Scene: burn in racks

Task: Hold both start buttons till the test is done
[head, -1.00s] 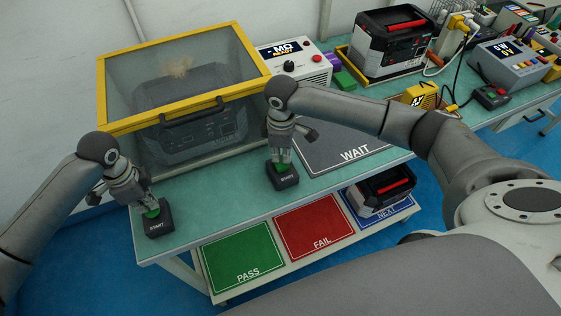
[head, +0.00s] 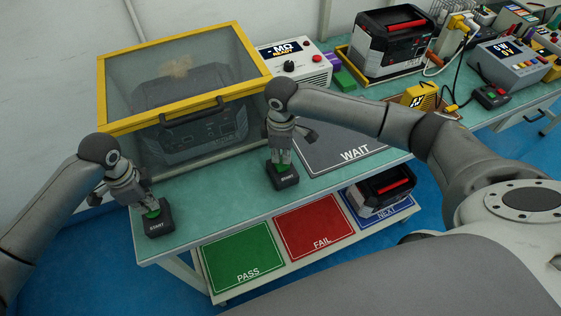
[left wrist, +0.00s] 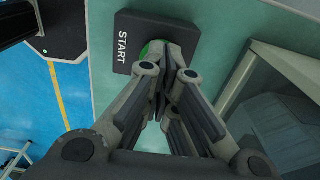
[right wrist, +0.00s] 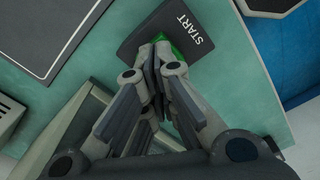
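The left start button box (head: 159,227) is black with a green button and stands at the front left of the green bench. My left gripper (head: 150,207) is shut, with its fingertips down on the green button; the left wrist view shows the box (left wrist: 128,45) under the closed fingers. The right start button box (head: 284,179) stands further right. My right gripper (head: 283,163) is shut, fingertips on its green button; the right wrist view shows that box (right wrist: 140,30). The tester (head: 294,68) displays "MΩ READY". The fingers partly hide both buttons.
A yellow-framed clear enclosure (head: 251,82) with its lid down holds a dark unit behind the buttons. A grey WAIT mat (head: 318,150) lies to the right. PASS (head: 240,256) and FAIL (head: 313,225) mats lie on the lower shelf, beside a power unit (head: 378,190) on NEXT.

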